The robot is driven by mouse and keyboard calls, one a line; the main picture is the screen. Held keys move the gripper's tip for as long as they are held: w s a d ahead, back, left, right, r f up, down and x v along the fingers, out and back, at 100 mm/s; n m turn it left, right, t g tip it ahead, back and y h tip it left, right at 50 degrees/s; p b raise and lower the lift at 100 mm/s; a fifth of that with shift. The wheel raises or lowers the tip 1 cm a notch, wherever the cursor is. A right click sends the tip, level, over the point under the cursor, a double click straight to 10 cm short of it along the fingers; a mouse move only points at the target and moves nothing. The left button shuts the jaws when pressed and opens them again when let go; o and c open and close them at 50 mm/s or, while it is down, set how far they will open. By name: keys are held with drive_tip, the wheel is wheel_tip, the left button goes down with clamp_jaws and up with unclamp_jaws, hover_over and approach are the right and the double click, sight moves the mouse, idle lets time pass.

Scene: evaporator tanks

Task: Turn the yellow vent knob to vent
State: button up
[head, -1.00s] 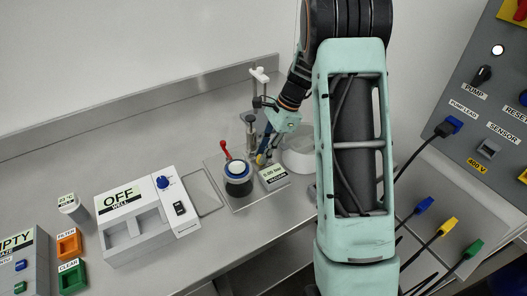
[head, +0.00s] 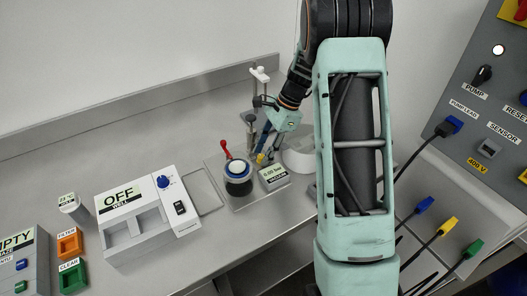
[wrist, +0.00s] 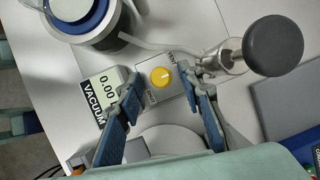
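The yellow vent knob (wrist: 161,77) sits on a small light plate in the wrist view, with a VENT label at its upper right and a second label, too small to read, at its lower left. I cannot tell which way its pointer is turned. My gripper (wrist: 160,84) is open, with one blue finger on each side of the knob and gaps between. Contact with the knob is not visible. In the head view my gripper (head: 267,146) points down behind the vacuum display; the knob is mostly hidden there. The vacuum display (wrist: 106,91) reads about 0.00.
A blue-and-white-topped vessel (head: 238,178) stands left of my gripper. A metal fitting with a round black cap (wrist: 273,46) stands close to the right finger. A heating unit reading OFF (head: 120,197) lies further left. The bench between is partly clear.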

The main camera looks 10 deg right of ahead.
drive_tip(key=v, duration=1.2)
drive_tip(key=shift+a, duration=0.1)
